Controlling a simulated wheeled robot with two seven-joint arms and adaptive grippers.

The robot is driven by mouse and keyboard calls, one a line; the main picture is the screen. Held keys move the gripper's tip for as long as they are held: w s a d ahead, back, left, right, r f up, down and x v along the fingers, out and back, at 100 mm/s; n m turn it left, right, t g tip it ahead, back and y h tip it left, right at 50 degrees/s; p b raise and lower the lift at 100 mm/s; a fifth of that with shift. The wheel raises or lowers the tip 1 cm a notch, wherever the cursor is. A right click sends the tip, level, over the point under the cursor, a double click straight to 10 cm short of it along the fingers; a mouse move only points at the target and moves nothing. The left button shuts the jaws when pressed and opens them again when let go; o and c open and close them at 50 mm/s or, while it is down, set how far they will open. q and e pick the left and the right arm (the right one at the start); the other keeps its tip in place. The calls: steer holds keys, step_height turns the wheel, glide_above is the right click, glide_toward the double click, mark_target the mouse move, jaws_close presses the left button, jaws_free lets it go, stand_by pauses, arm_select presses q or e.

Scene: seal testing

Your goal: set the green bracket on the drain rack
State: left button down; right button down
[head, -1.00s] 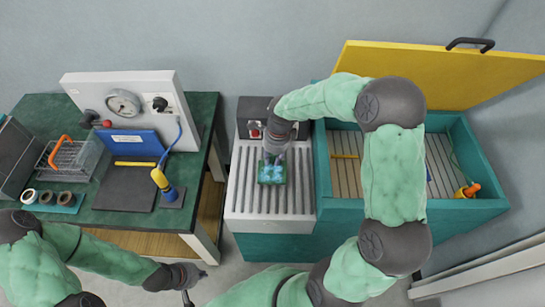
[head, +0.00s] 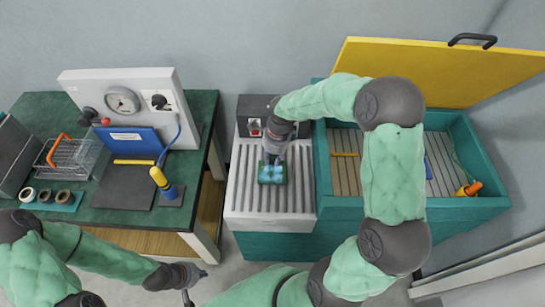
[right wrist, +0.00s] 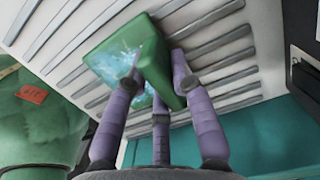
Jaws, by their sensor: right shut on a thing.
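The green bracket (head: 272,179) has pale blue, glossy patches on it. It is at the middle of the drain rack (head: 241,190), a pale surface with grey slats. My right gripper (head: 273,160) reaches down from above and is shut on the bracket. In the right wrist view the bracket (right wrist: 164,80) sits between my purple-grey fingers (right wrist: 155,85), against the slats. Whether it touches the slats or hangs just above them, I cannot tell. My left gripper (head: 195,284) is low in the head view, away from the rack, its fingers apart and empty.
A teal tank (head: 470,207) with a raised yellow lid (head: 440,72) stands right of the rack. A dark box (head: 252,108) with a red switch is behind the rack. A green bench (head: 105,217) with a gauge panel (head: 80,85) stands left, across a gap.

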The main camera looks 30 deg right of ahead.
steer(key=shift+f, duration=0.1)
stand_by(0.3)
steer(key=c, duration=1)
jaws_free()
steer(key=shift+r+p, duration=2)
steer(key=shift+r, duration=1)
